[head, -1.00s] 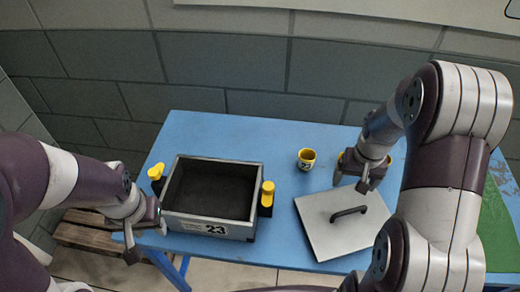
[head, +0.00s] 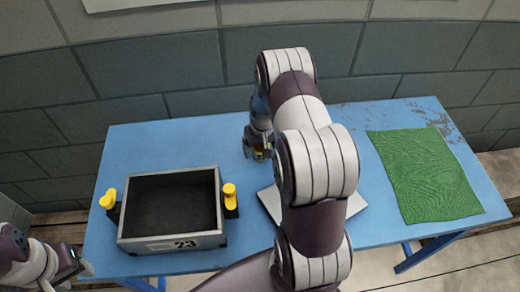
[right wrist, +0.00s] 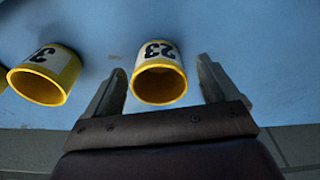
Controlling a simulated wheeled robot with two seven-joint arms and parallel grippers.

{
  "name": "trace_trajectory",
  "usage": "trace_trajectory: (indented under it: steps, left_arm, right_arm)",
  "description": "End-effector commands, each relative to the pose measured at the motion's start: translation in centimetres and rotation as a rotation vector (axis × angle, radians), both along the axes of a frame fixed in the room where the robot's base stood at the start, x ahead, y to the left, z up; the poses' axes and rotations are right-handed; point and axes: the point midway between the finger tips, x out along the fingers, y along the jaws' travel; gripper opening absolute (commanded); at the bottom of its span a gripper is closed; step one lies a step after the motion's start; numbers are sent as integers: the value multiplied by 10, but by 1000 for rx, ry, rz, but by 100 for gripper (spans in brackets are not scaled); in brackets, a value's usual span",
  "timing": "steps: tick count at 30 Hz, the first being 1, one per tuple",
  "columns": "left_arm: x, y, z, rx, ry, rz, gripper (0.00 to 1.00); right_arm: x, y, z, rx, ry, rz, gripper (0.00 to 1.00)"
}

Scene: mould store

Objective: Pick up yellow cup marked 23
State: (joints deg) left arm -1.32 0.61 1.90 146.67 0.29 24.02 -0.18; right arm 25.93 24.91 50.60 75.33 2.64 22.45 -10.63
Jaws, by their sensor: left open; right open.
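The yellow cup marked 23 (right wrist: 158,78) stands between the fingers of my right gripper in the right wrist view, its number upside down there. The fingers are open on either side of it, with a gap showing on both sides. My left gripper (head: 76,268) is open and empty at the left, near the table's front edge.
A second yellow cup (right wrist: 44,76) with a partly readable number stands close by. My right arm partly covers a grey lid (head: 356,205). A green mat (head: 425,175) lies at the right.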

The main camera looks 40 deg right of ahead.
Motion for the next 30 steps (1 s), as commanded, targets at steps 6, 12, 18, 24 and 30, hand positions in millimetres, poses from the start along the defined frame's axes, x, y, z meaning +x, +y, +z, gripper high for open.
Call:
trace_trajectory:
  steps: [6,12,18,24,30]
  left_arm:
    - [0,0,1,0,1,0,45]
    - [0,0,1,0,1,0,45]
    - [0,0,1,0,1,0,45]
    - [0,0,0,0,1,0,45]
    - [0,0,-3,0,0,0,45]
  right_arm:
    - [3,-1,-15,-1,-3,1,87]
    - [3,-1,-15,-1,-2,1,61]
    - [3,-1,-15,-1,-2,1,28]
    - [3,-1,-13,-2,-3,1,28]
    - [3,-1,4,-3,-4,1,28]
